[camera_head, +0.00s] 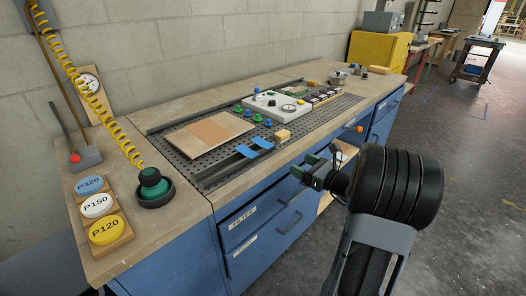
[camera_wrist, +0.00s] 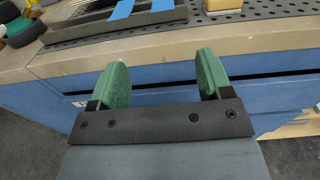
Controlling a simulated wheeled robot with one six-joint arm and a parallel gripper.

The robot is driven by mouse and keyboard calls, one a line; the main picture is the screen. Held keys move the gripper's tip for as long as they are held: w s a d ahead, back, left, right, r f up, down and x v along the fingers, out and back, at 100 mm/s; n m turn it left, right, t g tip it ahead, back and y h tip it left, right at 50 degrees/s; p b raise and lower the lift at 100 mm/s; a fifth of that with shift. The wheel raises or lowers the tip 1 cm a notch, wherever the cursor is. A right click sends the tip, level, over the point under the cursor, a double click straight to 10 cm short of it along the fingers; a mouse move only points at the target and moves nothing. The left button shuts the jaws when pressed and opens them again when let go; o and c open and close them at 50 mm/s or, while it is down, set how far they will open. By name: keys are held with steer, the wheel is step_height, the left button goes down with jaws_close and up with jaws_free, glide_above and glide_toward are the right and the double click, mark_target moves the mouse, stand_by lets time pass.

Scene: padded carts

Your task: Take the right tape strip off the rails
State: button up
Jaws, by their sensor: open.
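Two blue tape strips lie across dark rails (camera_head: 226,167) near the front edge of the perforated plate. The right tape strip (camera_head: 262,143) is beside the left tape strip (camera_head: 246,151). In the wrist view, the right tape strip (camera_wrist: 162,5) and left tape strip (camera_wrist: 122,9) show at the top edge, partly cut off. My gripper (camera_head: 306,165) is open and empty, with green finger pads. It is in front of the bench, to the right of the strips and apart from them. The wrist view shows nothing between its fingers (camera_wrist: 160,70).
A small wooden block (camera_head: 283,135) stands just right of the strips. A wooden board (camera_head: 205,135) lies behind them, with green and blue knobs (camera_head: 248,113) further back. A blue drawer (camera_head: 285,220) below the benchtop stands slightly open near my gripper.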

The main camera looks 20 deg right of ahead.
mark_target(274, 156)
steer(key=x, duration=0.7)
steer(key=shift+w+d+b, duration=0.2)
steer(key=shift+w+b, duration=0.1)
steer(key=shift+b, duration=0.05)
steer(key=shift+b+x, duration=0.45)
steer(key=shift+x, duration=2.35)
steer(key=shift+f, duration=0.1)
steer(key=shift+c, duration=0.3)
steer(key=c, duration=1)
steer(key=shift+o, duration=0.2)
